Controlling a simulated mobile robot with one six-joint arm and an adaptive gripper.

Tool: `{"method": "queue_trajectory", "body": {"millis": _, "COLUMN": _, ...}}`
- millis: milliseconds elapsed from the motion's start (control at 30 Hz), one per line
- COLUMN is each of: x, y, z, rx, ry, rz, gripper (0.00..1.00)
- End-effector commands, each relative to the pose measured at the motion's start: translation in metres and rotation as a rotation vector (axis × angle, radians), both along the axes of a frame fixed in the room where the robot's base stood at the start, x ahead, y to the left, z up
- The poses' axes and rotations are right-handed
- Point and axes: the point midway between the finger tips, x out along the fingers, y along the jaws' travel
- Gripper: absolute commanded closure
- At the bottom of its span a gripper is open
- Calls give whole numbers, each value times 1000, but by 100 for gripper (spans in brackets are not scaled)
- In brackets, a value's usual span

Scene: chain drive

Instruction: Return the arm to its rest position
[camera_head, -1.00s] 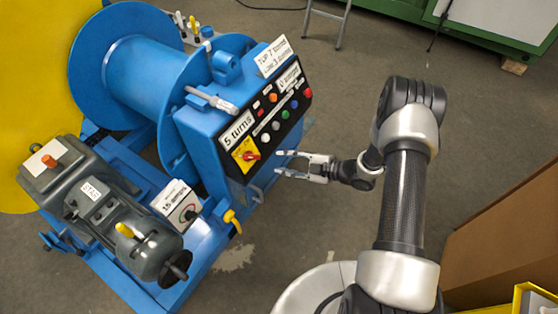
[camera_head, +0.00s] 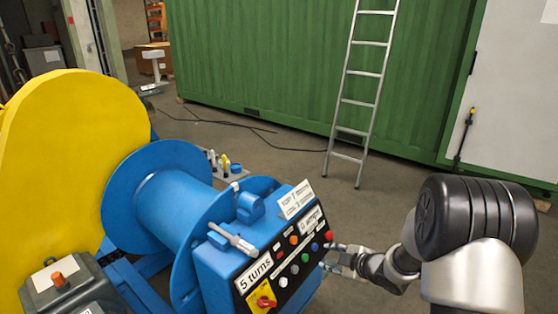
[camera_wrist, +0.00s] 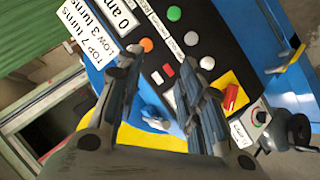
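My gripper (camera_head: 334,256) is in front of the right side of the blue machine's control panel (camera_head: 284,262), its fingers pointing left. In the wrist view my gripper (camera_wrist: 160,72) has its two fingers apart, with nothing between them but the panel behind. The panel carries a red knob on a yellow plate (camera_wrist: 232,97), a green button (camera_wrist: 174,13) and an orange button (camera_wrist: 146,44). I see no clear contact with the panel. My arm comes in from the right of the head view; its lower part is out of the picture.
A yellow disc (camera_head: 70,160) and a blue drum (camera_head: 175,205) stand at the left. A ladder (camera_head: 365,85) leans on a green container (camera_head: 260,60) at the back. Cables (camera_head: 235,124) lie on the floor.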

Motion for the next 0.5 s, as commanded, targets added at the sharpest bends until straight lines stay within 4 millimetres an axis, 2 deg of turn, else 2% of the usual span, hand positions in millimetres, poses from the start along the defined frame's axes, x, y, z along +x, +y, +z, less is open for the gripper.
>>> {"method": "queue_trajectory", "body": {"millis": 33, "x": 1, "y": -9, "z": 30, "rx": -26, "ry": 0, "rz": -76, "gripper": 65}}
{"method": "queue_trajectory", "body": {"millis": 167, "x": -14, "y": -34, "z": 90, "rx": -50, "ry": 38, "rz": -299, "gripper": 65}}
{"method": "queue_trajectory", "body": {"millis": 267, "x": -41, "y": -48, "z": 132, "rx": -35, "ry": 72, "rz": -468, "gripper": 65}}
{"method": "queue_trajectory", "body": {"millis": 400, "x": -96, "y": -57, "z": 178, "rx": 27, "ry": 135, "rz": -690, "gripper": 65}}
{"method": "queue_trajectory", "body": {"millis": 500, "x": -144, "y": -55, "z": 201, "rx": 96, "ry": 193, "rz": -833, "gripper": 65}}
